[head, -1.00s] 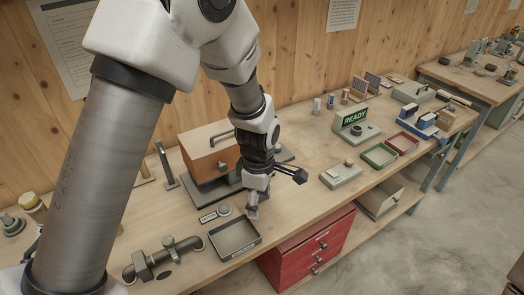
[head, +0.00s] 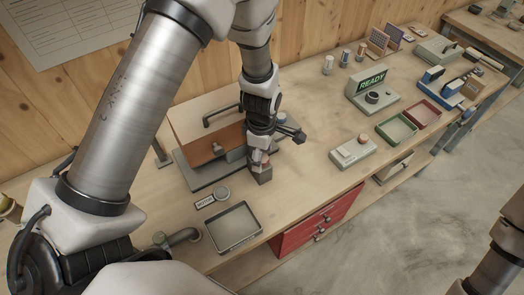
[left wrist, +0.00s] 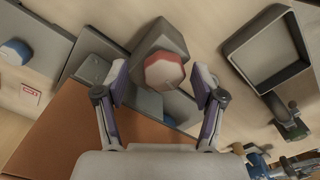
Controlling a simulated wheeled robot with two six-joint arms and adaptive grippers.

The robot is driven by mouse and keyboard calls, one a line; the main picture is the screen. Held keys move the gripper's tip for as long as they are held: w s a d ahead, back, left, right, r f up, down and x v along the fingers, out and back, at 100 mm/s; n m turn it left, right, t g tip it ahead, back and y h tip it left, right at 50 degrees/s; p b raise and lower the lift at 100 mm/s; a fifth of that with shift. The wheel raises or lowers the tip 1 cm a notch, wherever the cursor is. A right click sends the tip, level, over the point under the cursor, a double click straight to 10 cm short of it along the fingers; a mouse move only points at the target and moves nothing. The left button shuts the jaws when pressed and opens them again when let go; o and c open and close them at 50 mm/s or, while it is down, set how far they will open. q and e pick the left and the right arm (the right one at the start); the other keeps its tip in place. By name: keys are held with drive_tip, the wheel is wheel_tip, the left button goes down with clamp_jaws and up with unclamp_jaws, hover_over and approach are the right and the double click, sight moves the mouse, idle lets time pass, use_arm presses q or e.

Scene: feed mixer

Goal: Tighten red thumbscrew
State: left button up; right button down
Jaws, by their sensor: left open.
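The red thumbscrew (left wrist: 164,72) sits on top of a tapered grey block (left wrist: 160,42) in the left wrist view. In the head view, a small part of the red thumbscrew (head: 262,157) shows just under my left gripper, above the grey block (head: 260,174). My left gripper (head: 262,151) points down at it. In the left wrist view, the fingers of the left gripper (left wrist: 162,84) are spread wide, one on each side of the thumbscrew, with gaps on both sides. Whether the fingertips are level with it is unclear. My right gripper is not in view.
A box with an orange-brown front (head: 188,143) and a handle stands on a grey base left of the block. An empty dark-rimmed tray (head: 240,244) lies near the front edge. A grey switch box (head: 352,152) stands to the right. Red drawers (head: 320,222) are below the bench.

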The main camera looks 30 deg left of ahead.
use_arm(q)
drive_tip(key=shift+s, duration=0.1)
drive_tip(key=shift+s+d+r, duration=0.1)
drive_tip(key=shift+s+r, duration=0.05)
drive_tip(key=c, duration=1.1)
drive_tip(key=shift+c, duration=0.2)
drive_tip(key=shift+s+m, duration=0.1)
drive_tip(key=shift+m, duration=0.2)
